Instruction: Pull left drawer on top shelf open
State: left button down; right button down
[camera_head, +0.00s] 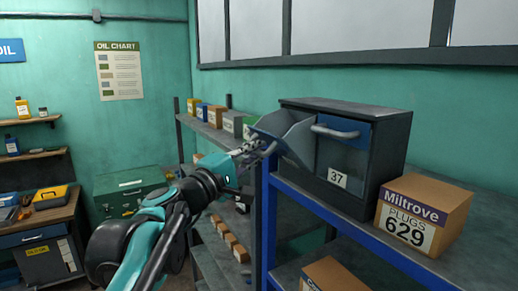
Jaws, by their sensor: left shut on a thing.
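A dark drawer cabinet (384,158) stands on the top shelf of the blue-framed rack. Its left drawer (299,139) sticks out from the cabinet toward the left, and its grey inside shows from above. My left gripper (262,148) is shut at the front of this drawer, on its handle; the fingers partly hide the handle. The right drawer, with a blue front and a grey bar handle (335,132), sits in the cabinet. My right gripper is not in view.
A cardboard box marked Miltrove Plugs 629 (422,214) stands right of the cabinet. A label reading 37 (337,178) is on the cabinet front. Grey shelves with small boxes (215,117) stand behind my left arm. A green case (131,190) is farther back.

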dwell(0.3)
pick_arm(q)
jog(key=c, duration=1.6)
grip_release()
jog(key=shift+a, duration=0.1)
jog(key=v, duration=1.2)
jog(key=shift+s, duration=0.1)
